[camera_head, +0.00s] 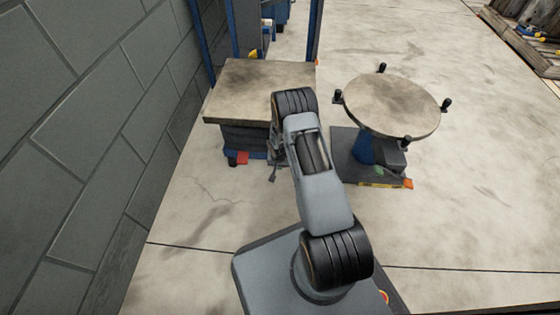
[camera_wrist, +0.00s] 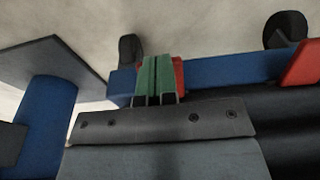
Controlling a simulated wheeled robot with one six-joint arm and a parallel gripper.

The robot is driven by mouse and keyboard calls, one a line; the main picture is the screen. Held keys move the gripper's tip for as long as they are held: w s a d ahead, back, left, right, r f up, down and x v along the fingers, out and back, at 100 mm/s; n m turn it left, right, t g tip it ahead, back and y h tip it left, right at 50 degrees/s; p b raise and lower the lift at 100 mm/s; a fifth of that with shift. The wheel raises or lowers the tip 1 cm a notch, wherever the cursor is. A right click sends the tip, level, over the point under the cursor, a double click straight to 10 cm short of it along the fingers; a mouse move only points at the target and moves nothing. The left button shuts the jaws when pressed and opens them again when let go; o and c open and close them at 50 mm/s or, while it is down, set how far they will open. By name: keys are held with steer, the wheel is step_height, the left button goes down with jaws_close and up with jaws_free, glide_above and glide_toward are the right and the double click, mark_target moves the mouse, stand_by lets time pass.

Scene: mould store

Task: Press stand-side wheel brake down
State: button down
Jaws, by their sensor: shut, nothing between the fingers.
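The lift table (camera_head: 262,82) has a worn square top over black bellows and a blue base. Its stand-side red wheel brake (camera_wrist: 179,74) shows in the wrist view beside and partly behind my green fingertips. My gripper (camera_wrist: 157,76) is shut and empty, its fingers overlapping that brake in the picture; I cannot tell whether they touch, nor whether the brake is up or down. The other red brake (camera_wrist: 303,62) is at the right edge of the wrist view and also shows in the head view (camera_head: 242,157). In the head view my arm hides the stand-side brake.
A round-topped stand (camera_head: 390,103) with several black posts and a blue column is right of the table, its base plate (camera_head: 345,150) close to my arm. A block wall (camera_head: 100,110) runs along the left. Floor in front of the table is clear.

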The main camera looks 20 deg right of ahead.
steer(key=shift+f+b, duration=0.4)
steer(key=shift+f, duration=0.1)
steer(key=shift+s+a, duration=0.1)
